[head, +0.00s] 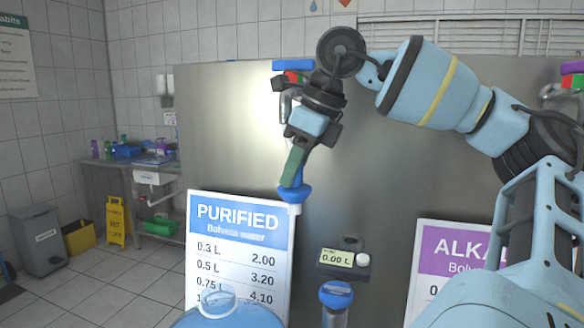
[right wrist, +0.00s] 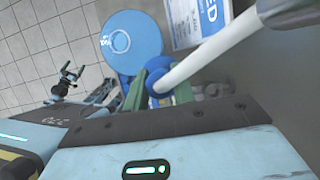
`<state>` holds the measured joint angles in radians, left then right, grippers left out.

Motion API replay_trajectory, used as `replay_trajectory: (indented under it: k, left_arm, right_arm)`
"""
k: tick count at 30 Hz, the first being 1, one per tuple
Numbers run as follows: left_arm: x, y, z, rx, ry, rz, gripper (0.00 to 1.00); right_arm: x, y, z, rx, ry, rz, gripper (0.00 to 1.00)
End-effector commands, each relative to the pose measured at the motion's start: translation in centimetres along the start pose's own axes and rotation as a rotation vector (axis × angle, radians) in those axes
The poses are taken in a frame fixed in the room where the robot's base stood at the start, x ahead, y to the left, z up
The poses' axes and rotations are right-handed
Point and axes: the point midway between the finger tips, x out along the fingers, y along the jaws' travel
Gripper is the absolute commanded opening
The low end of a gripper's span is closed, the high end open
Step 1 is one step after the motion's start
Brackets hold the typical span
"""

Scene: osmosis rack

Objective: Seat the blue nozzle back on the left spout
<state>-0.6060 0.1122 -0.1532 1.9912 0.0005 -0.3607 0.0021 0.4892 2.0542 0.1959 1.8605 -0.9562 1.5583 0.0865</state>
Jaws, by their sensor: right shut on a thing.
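My right gripper (head: 294,168) hangs in front of the steel panel, its green fingers shut on the blue nozzle (head: 291,193). The nozzle has a wide blue rim and a short white tip pointing down. The left spout (head: 285,104), a curved metal pipe under a blue handle, is partly hidden behind my gripper. In the right wrist view the nozzle (right wrist: 160,84) sits between the green fingers. A pale pipe (right wrist: 215,45) ends over it there; I cannot tell whether they touch.
A blue water bottle (head: 228,317) stands below the nozzle. A PURIFIED price sign (head: 238,245), a scale-like display (head: 343,258) and a purple ALKA sign (head: 452,252) are on the panel. A side table (head: 100,162) and yellow floor sign (head: 116,220) stand at the left.

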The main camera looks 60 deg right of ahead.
Motion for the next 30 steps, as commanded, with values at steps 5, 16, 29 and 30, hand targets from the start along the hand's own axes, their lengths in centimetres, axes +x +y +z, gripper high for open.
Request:
replay_trajectory:
  k: [5, 16, 29, 30]
  left_arm:
    - [0.0, 0.0, 0.0, 0.0, 0.0, 0.0, 1.0]
    - [0.0, 0.0, 0.0, 0.0, -0.001, 0.0, 1.0]
    - [0.0, 0.0, 0.1, 0.001, -0.001, 0.0, 1.0]
    - [0.0, 0.0, 0.1, 0.001, -0.001, 0.0, 1.0]
  right_arm:
    - [-0.3, -0.8, -0.6, 0.002, -0.003, -0.001, 0.0]
    - [-0.9, -2.6, -1.9, 0.002, -0.004, 0.0, 0.0]
    - [-1.4, -4.5, -3.4, 0.001, -0.004, 0.0, 0.0]
    - [-1.5, -4.7, -3.5, 0.001, -0.003, 0.0, 0.0]
